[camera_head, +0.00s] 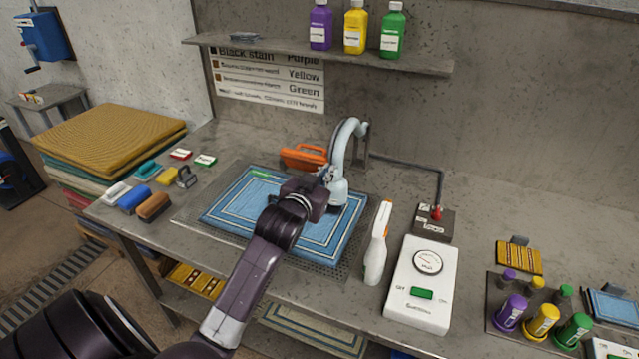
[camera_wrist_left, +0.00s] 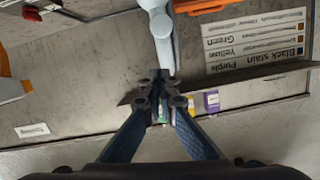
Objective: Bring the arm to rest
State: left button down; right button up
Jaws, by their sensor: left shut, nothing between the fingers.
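My left arm reaches in from the bottom of the head view, over the front of the bench. Its gripper (camera_head: 326,176) is above the blue patterned rug (camera_head: 225,210), close to a pale blue curved arm (camera_head: 345,140) that stands over the rug. I cannot tell whether they touch. In the left wrist view my left gripper (camera_wrist_left: 160,92) has its fingertips together with nothing between them. The pale blue curved arm (camera_wrist_left: 160,35) appears just beyond the fingertips there. My right gripper is in neither view.
A white and orange handheld tool (camera_head: 377,245), a white dial box (camera_head: 422,285) and small coloured bottles (camera_head: 541,320) stand to the right. Several brushes (camera_head: 153,206) lie left of the rug. A shelf (camera_head: 290,46) with purple, yellow and green bottles overhangs the back.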

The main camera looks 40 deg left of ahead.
pick_arm(q)
jog(key=b+v, duration=0.1)
jog(key=v, duration=0.4)
jog(key=shift+a+f, duration=0.1)
jog(key=shift+f, duration=0.05)
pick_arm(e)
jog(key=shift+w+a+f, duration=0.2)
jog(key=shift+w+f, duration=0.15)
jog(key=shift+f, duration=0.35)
pick_arm(q)
jog(key=shift+f, duration=0.1)
